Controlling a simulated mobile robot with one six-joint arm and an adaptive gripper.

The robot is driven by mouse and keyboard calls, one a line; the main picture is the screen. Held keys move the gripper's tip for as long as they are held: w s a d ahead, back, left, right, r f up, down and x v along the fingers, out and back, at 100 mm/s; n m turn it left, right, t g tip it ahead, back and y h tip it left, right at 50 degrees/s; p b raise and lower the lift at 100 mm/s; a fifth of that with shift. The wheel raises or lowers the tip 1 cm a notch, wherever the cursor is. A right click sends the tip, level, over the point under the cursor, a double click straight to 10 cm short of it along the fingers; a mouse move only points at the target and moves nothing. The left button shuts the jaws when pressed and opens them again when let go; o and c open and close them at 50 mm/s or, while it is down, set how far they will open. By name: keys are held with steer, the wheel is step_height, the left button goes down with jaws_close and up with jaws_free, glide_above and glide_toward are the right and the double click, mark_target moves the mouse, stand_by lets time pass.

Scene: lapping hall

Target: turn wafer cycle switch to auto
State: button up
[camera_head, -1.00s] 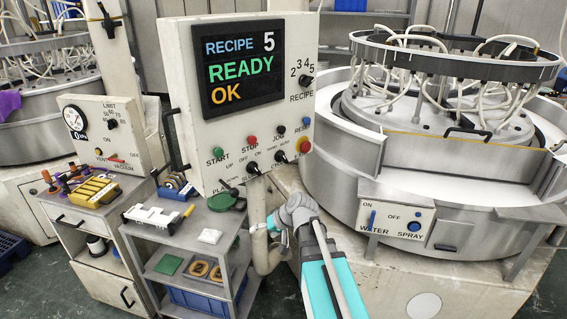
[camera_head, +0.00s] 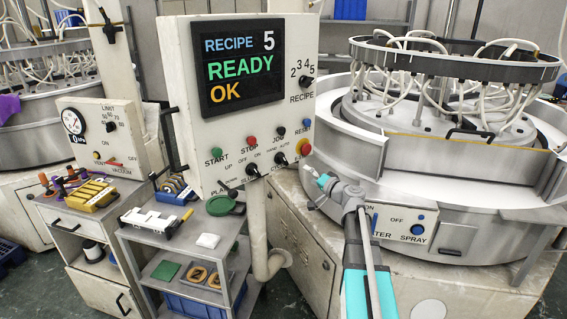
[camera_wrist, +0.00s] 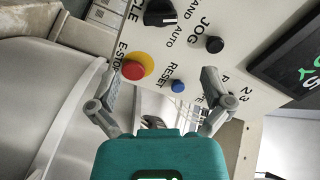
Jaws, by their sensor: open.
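The cycle switch is a black knob (camera_wrist: 160,12) at the top edge of the wrist view, with HAND and AUTO lettering beside it. In the head view the knob (camera_head: 281,158) is at the lower right of the white control panel (camera_head: 180,90). My gripper (camera_wrist: 160,100) is open and empty, its fingers on either side of the red emergency stop (camera_wrist: 133,70) and blue reset button (camera_wrist: 178,86) in the picture. In the head view my gripper (camera_head: 311,183) is right of and below the switch, apart from the knob.
The black JOG button (camera_wrist: 214,44) is near the switch. Another black knob (camera_head: 253,170) is to its left on the panel. The lapping machine (camera_head: 400,170) stands close on the right. A grey shelf cart (camera_head: 165,245) with small items is below left.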

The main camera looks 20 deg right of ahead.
mark_target(286, 161)
stand_by(0.3)
steer(key=x, duration=1.3)
steer(key=shift+w+a, duration=0.2)
steer(key=shift+w, duration=0.2)
steer(key=c, duration=1)
